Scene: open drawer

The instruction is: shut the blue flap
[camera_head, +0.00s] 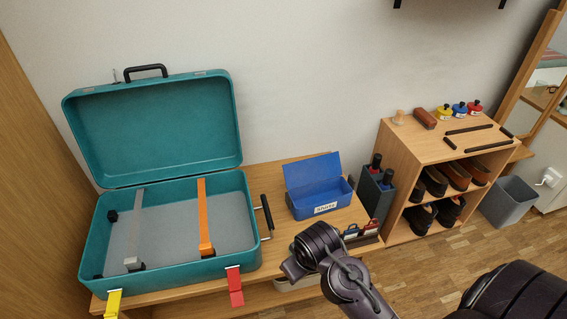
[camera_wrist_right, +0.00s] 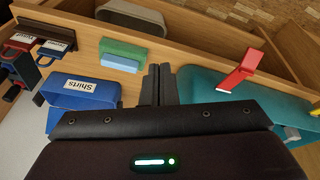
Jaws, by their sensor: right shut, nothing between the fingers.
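The blue flap (camera_head: 312,170) is the raised lid of a small blue box (camera_head: 340,203) on the wooden bench. It stands open, leaning back toward the wall. The box's front has a white label. In the right wrist view the same box (camera_wrist_right: 98,104) shows at the left, partly hidden by my gripper body. My right gripper (camera_wrist_right: 158,70) is shut and empty, over the bench's front part, between the box and the teal suitcase. Its fingertips are hidden in the head view, where my right wrist is in front of the box, apart from it. My left gripper is not in view.
An open teal suitcase (camera_head: 175,272) fills the bench's left side; its red latch (camera_head: 235,287) hangs at the front. A dark bottle holder (camera_head: 376,190) stands right of the box. In the right wrist view a green block (camera_wrist_right: 122,51) lies near the bench's edge.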

